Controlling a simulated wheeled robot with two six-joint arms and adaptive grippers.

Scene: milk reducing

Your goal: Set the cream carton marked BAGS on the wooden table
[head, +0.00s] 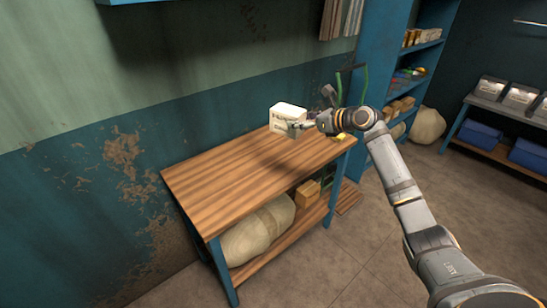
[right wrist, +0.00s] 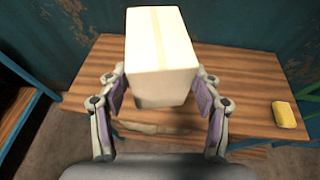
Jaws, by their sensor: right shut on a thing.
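The cream carton (head: 287,117) is at the right rear part of the wooden table (head: 225,177) in the head view. My right gripper (head: 300,127) is shut on it. In the right wrist view the carton (right wrist: 158,52) sits between the two fingers of my right gripper (right wrist: 160,95), with the table (right wrist: 245,80) behind and below it. The marking on the carton is too small to read. I cannot tell whether the carton's bottom touches the tabletop. My left gripper is not in view.
A small yellow block (right wrist: 287,115) lies on the table near the carton. A sack (head: 255,232) and a box (head: 307,193) are on the lower shelf. A blue shelf unit (head: 375,100) stands right of the table. The table's left part is clear.

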